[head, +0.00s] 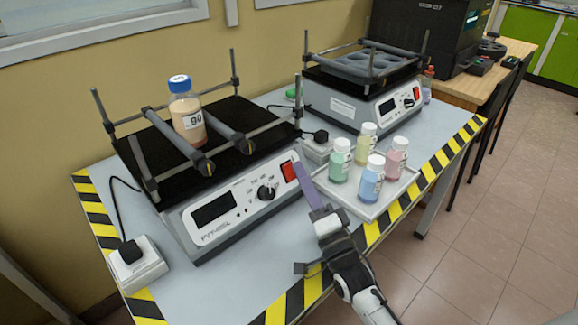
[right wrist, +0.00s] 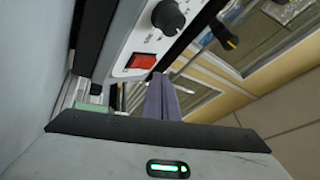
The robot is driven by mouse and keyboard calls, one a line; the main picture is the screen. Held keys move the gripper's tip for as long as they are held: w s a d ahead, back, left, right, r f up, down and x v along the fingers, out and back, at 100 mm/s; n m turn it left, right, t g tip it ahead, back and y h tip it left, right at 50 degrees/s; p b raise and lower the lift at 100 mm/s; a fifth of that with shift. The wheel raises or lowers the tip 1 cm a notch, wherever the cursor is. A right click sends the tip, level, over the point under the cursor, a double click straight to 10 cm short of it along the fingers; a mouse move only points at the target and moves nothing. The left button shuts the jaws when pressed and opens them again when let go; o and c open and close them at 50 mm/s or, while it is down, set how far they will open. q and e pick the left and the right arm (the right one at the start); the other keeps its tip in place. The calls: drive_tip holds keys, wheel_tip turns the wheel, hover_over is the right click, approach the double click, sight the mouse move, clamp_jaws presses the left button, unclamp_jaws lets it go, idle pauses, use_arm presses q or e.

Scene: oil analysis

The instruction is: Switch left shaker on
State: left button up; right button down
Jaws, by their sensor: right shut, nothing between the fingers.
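The left shaker (head: 228,206) stands on the table with a black platform and a white front panel. Its red switch (head: 289,172) is at the right end of the panel, beside a black knob (head: 266,192); the display (head: 214,208) is dark. A blue-capped bottle (head: 187,112) marked 90 stands on the platform between the bars. My right gripper (head: 300,170) is shut and empty, its purple fingers close to the switch's right side. In the right wrist view the fingers (right wrist: 160,98) point toward the panel just below the red switch (right wrist: 141,61); contact cannot be told.
A second shaker (head: 362,100) stands at the back right. A white tray (head: 368,212) with several capped bottles lies right of my right gripper. A power socket (head: 136,262) sits at the left. Yellow-black tape (head: 440,160) marks the table edge.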

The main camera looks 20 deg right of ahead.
idle(0.3)
drive_tip(key=shift+w+a+f, duration=0.15)
drive_tip(key=shift+w+f, duration=0.05)
drive_tip(key=shift+w, duration=0.15)
drive_tip(key=shift+w+a+f+b, duration=0.1)
drive_tip(key=shift+w+f+b, duration=0.15)
drive_tip(key=shift+b, duration=0.1)
idle(0.4)
